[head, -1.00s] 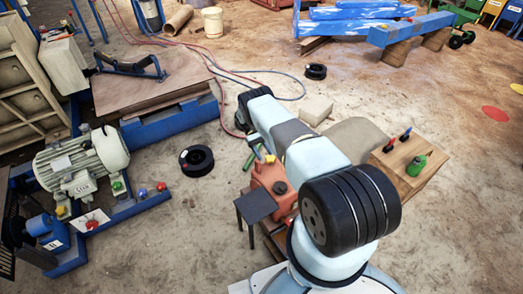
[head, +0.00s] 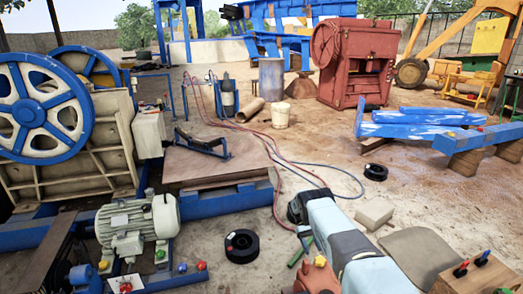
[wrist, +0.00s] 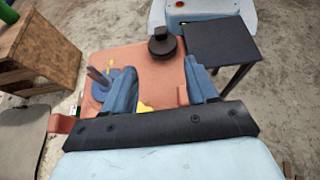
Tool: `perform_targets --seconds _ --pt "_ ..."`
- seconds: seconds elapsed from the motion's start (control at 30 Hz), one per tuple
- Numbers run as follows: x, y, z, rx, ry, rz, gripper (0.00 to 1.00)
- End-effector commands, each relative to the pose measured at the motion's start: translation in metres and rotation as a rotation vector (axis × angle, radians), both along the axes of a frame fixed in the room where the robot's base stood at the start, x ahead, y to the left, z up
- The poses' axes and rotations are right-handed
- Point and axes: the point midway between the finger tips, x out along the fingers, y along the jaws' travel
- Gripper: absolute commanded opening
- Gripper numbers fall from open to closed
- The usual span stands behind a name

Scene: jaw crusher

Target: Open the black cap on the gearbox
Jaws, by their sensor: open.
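The orange-red gearbox (wrist: 150,75) lies under my gripper in the wrist view. Its round black cap (wrist: 163,42) stands upright on the top, near the far edge. My gripper (wrist: 160,72) is open, with its two blue fingers apart and nothing held between them. The cap shows beyond the fingertips, roughly in line with the gap; I see no contact with it. In the head view, part of the gearbox (head: 318,277) shows at the bottom edge beside my arm, and the cap is out of view there.
A small black table (wrist: 222,42) stands right beside the gearbox. A wooden box (wrist: 38,48) stands at the left of the wrist view; in the head view it carries tools with red and blue handles. A black ring (head: 242,246) lies on open sandy floor.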

Motion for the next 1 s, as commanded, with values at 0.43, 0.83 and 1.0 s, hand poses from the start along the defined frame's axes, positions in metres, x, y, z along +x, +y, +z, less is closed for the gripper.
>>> perform_targets --seconds 0.43,0.83,1.0 --pt "0.051 0.001 0.122 0.01 -0.164 -0.028 0.57" --pt "0.07 0.004 0.239 0.024 -0.319 -0.051 0.57" --pt "0.071 0.006 0.288 0.03 -0.384 -0.061 0.57"
